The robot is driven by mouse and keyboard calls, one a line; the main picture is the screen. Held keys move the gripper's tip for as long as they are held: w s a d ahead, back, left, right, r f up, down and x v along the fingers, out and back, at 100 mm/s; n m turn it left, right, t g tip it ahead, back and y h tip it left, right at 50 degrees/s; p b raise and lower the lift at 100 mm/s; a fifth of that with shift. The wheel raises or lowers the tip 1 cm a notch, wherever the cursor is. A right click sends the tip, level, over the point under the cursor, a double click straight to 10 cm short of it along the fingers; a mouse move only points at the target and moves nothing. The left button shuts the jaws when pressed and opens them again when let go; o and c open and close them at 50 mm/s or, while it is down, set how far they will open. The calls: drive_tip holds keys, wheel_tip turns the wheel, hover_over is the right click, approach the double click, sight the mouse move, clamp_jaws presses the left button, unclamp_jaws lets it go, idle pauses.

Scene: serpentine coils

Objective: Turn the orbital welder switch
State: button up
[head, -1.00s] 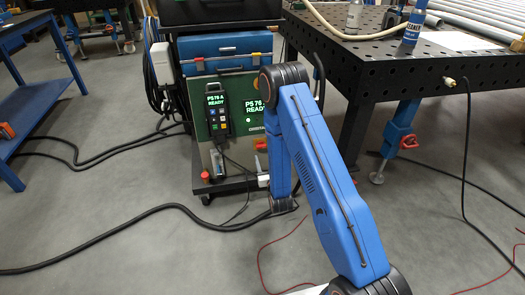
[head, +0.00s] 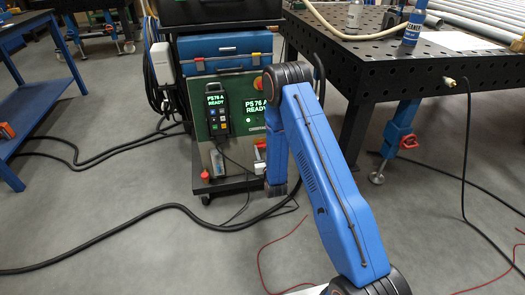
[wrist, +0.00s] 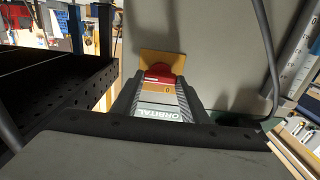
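The orbital welder (head: 240,100) is a green-fronted unit on a cart in the head view. In the wrist view a red switch handle (wrist: 160,74) sits on a yellow plate (wrist: 163,61) on a grey panel. A label reading "ORBITAL" (wrist: 165,112), upside down, lies below it. My gripper (wrist: 160,82) has its two dark fingers apart, one on each side of the label and the red handle. I cannot tell whether they touch the handle. The head view does not show my gripper, hidden behind my blue arm.
A pendant (head: 216,109) hangs on the welder's front. A black perforated table (head: 385,60) stands close on the right, and a dark perforated surface (wrist: 60,85) is at left in the wrist view. A blue bench (head: 30,105) is at left. Black cables (head: 130,222) cross the floor.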

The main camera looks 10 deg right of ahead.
drive_tip(key=c, duration=0.4)
drive_tip(key=n, duration=0.3)
drive_tip(key=shift+a+n, duration=0.1)
drive_tip(key=shift+n, duration=0.3)
drive_tip(key=shift+a+f+n, duration=0.1)
drive_tip(key=shift+n, duration=3.45)
drive_tip(key=shift+a+f+n, duration=0.1)
drive_tip(key=shift+n, duration=3.45)
